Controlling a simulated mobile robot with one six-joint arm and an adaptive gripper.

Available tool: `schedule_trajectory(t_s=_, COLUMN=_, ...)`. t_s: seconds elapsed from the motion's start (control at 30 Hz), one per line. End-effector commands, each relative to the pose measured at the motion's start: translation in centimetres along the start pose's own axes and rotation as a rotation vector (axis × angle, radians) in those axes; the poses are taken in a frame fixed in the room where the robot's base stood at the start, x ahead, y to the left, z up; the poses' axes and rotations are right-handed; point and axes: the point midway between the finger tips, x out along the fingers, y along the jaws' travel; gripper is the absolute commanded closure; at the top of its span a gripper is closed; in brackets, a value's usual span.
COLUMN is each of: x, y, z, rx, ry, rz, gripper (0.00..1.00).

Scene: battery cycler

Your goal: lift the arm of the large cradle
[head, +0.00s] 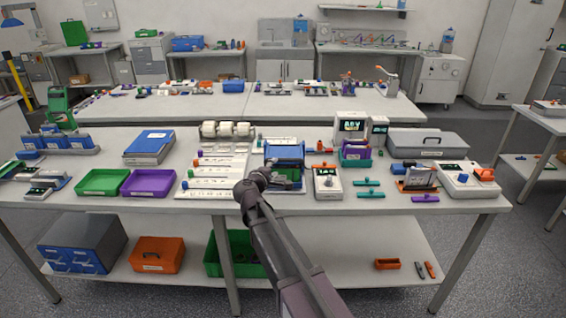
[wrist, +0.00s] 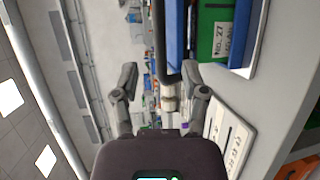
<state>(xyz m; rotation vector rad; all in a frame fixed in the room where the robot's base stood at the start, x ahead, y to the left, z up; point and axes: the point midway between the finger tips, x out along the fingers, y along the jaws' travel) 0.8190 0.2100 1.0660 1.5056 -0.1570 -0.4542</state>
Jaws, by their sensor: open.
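The large cradle looks to be the blue frame (head: 288,152) at the middle of the front bench, with a green block in it. In the wrist view the blue frame (wrist: 176,38) and a green block (wrist: 217,35) labelled "No. 27" are close, at upper right. My gripper (wrist: 160,72) is open, with a finger on each side of a dark bar with a pale, beige end (wrist: 169,98). This may be the cradle's arm; contact cannot be told. In the head view my gripper (head: 262,172) is at the cradle's front left and hides part of it.
White strips (head: 212,184) lie left of the cradle. A white meter box (head: 327,183) stands close on its right. Green (head: 102,192) and purple (head: 150,194) trays are farther left, and a grey case (head: 428,140) is at the right. Rollers (head: 228,130) stand behind on the left.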

Motion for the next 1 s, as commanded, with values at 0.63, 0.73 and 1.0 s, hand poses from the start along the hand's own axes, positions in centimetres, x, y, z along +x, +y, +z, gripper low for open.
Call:
schedule_trajectory(t_s=0.63, x=7.9, y=0.0, z=-0.1, rx=0.0, ry=0.001, rz=0.0, gripper=0.43)
schedule_trajectory(t_s=0.73, x=8.1, y=0.0, z=0.0, rx=0.0, ry=0.001, rz=0.0, gripper=0.43)
schedule_trajectory(t_s=1.0, x=8.2, y=0.0, z=0.0, rx=0.0, ry=0.001, rz=0.0, gripper=0.43)
